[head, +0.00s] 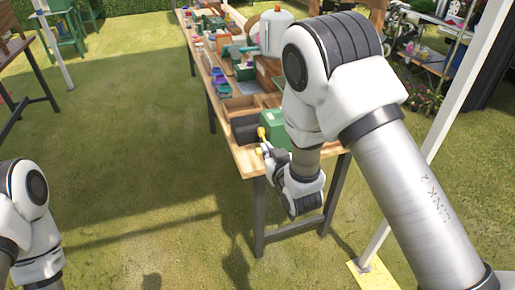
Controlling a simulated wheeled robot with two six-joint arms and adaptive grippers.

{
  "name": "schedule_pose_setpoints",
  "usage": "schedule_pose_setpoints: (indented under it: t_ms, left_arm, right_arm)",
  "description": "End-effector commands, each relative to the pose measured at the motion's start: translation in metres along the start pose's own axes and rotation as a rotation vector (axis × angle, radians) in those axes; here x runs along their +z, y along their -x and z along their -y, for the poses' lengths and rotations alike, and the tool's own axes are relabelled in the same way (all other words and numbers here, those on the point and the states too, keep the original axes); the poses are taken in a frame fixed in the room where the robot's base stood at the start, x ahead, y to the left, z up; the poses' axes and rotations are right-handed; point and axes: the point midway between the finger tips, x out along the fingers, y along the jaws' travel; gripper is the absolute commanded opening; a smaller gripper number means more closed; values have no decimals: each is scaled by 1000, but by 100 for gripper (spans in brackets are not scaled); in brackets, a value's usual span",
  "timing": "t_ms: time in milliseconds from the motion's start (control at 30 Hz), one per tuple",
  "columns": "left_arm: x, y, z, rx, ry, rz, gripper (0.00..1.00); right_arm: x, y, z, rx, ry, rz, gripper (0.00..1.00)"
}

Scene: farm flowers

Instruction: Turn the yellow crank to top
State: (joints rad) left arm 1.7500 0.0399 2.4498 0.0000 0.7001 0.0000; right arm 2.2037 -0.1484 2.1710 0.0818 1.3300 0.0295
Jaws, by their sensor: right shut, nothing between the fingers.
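The yellow crank (261,133) shows on the left side of a green box (276,128) near the front end of the wooden table. My right gripper (266,150) is shut, just below the crank and very close to it. I cannot tell whether its fingers touch the crank. My right arm covers the right part of the green box. My left arm comes in at the lower left, and its gripper is out of the picture.
The wooden table (246,162) runs away from me, with wooden trays, tools and a white canister (275,30) farther back. A white post (440,130) stands at the right. The grass left of the table is free.

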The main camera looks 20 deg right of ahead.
Motion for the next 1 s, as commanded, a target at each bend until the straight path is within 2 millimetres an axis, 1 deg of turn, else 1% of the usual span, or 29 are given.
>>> schedule_pose_setpoints:
  t_ms: [33,333,400,433,600,700,1000]
  left_arm:
    - [0,5,0,0,0,0,84]
    - [0,21,0,0,0,0,84]
    - [0,24,0,0,0,0,84]
    - [0,25,0,0,0,0,84]
    - [0,28,0,0,0,0,84]
    - [0,28,0,0,0,0,84]
    - [0,26,0,0,0,0,84]
  right_arm:
    - [-3,-10,0,0,-1,-1,0]
    - [-2,-76,0,0,0,-1,0]
    - [14,-78,0,0,0,6,0]
    - [20,-79,0,0,0,6,0]
    - [36,-83,0,0,0,3,0]
    - [40,-84,0,0,1,2,0]
    - [40,-84,0,0,1,-1,0]
